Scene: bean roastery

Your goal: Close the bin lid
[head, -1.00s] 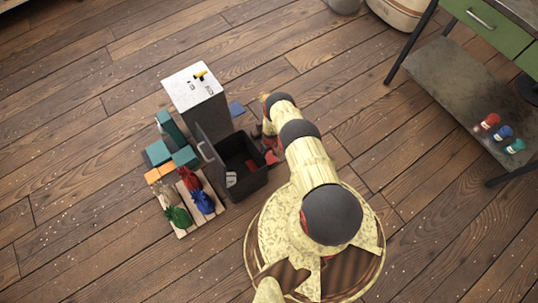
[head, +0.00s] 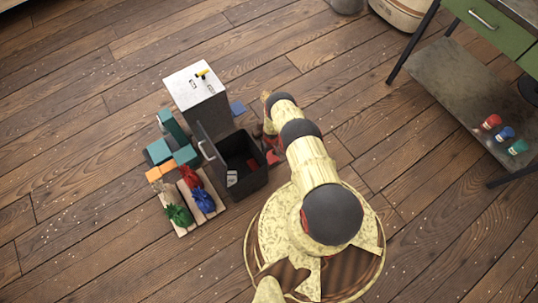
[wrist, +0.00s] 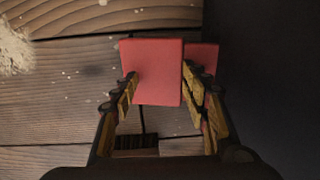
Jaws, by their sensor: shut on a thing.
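The bin (head: 258,184) is a dark open box left of my arm in the head view. Its lid (head: 211,152) stands up open on the bin's left side, with a pale handle (head: 206,150). A reddish piece and a pale piece lie inside. My gripper (wrist: 160,88) is low beside the bin's right side and is shut on a red block (wrist: 155,70). A second red piece (wrist: 205,54) shows just right of it. A dark surface, seemingly the bin's wall (wrist: 270,80), fills the right of the wrist view. The arm partly hides my gripper in the head view.
A grey cabinet with a white top (head: 195,84) stands behind the bin. Teal blocks (head: 173,126) and a pallet (head: 181,231) of coloured sacks stand left of the lid. A green workbench (head: 490,35) is at the right. The wooden floor is otherwise largely clear.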

